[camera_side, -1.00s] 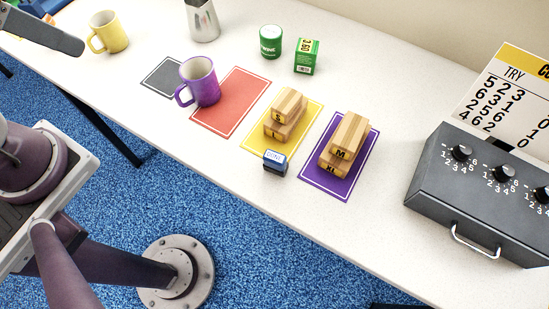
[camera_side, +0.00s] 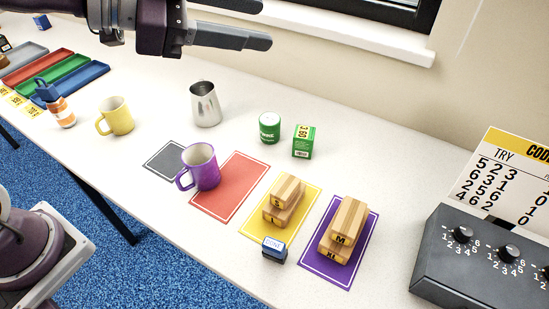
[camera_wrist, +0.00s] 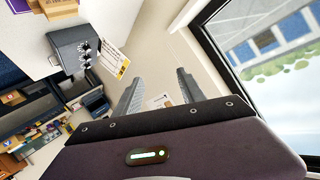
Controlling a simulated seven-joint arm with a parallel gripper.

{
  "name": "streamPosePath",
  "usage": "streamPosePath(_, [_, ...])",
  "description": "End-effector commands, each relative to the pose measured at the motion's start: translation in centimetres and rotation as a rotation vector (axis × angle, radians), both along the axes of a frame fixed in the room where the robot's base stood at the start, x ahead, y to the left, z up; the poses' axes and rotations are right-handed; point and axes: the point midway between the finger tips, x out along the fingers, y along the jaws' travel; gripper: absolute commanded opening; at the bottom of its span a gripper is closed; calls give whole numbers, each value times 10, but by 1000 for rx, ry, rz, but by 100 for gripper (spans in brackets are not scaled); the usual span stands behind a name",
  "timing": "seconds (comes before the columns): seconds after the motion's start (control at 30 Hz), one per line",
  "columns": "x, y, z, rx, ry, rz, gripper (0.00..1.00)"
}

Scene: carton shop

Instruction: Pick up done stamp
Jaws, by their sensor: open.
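The done stamp (camera_side: 274,249) is a small blue and white block with lettering on its face. In the side view it stands at the front edge of the yellow mat (camera_side: 247,231), left of the purple mat (camera_side: 313,262). My gripper (camera_side: 266,25) is high at the top of the side view, far above and behind the stamp, and holds nothing. Its fingers (camera_wrist: 157,92) show apart in the wrist view, pointing toward the wall and window. I cannot make out the stamp in the wrist view.
Wooden blocks (camera_side: 287,192) are stacked on the yellow mat, and others (camera_side: 349,218) on the purple mat. A purple mug (camera_side: 203,169), yellow mug (camera_side: 118,117), metal pitcher (camera_side: 205,104), green tin (camera_side: 269,127) and green box (camera_side: 304,141) stand farther back. A dial box (camera_side: 470,270) is at right.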

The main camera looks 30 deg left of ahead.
Motion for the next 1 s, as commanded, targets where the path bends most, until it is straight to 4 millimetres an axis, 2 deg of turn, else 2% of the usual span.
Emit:
streamPosePath(0.03, [-12, -18, -10, -22, 40, -117, 47])
streamPosePath(0.1, [-38, -42, -21, -56, 110, -298, 47])
streamPosePath(0.23, [-99, -64, -37, -113, 279, -617, 47])
streamPosePath(0.57, [-103, -65, -159, -117, 294, -615, 47])
streamPosePath(0.8, [-102, -65, -271, -111, 288, -610, 47])
streamPosePath(0.9, [-101, -64, -305, -107, 280, -611, 47])
streamPosePath(1.0, [-100, -64, -323, -107, 273, -611, 47])
